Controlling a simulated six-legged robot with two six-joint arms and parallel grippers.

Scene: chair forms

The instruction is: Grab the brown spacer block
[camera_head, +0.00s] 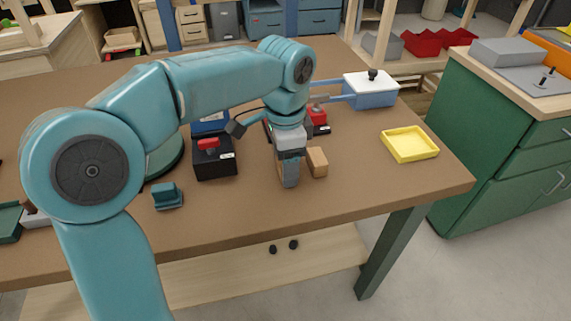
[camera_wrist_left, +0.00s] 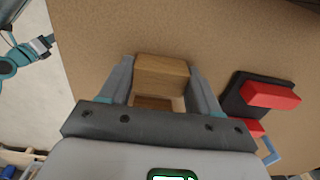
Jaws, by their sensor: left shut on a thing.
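The brown spacer block (camera_head: 317,161) is on or just above the brown tabletop, right beside my left gripper (camera_head: 289,175) in the head view. In the left wrist view the wooden block (camera_wrist_left: 162,72) sits between the two fingers of my left gripper (camera_wrist_left: 160,82), which are closed on its sides. The fingers point down at the table. Part of the block is hidden behind the near finger in the head view. I cannot tell whether it is lifted.
A yellow tray (camera_head: 410,157) lies to the right. A blue box with a white lid (camera_head: 371,97) stands behind. A black box with a red part (camera_head: 214,165) and a teal piece (camera_head: 167,197) are at left. The front right tabletop is clear.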

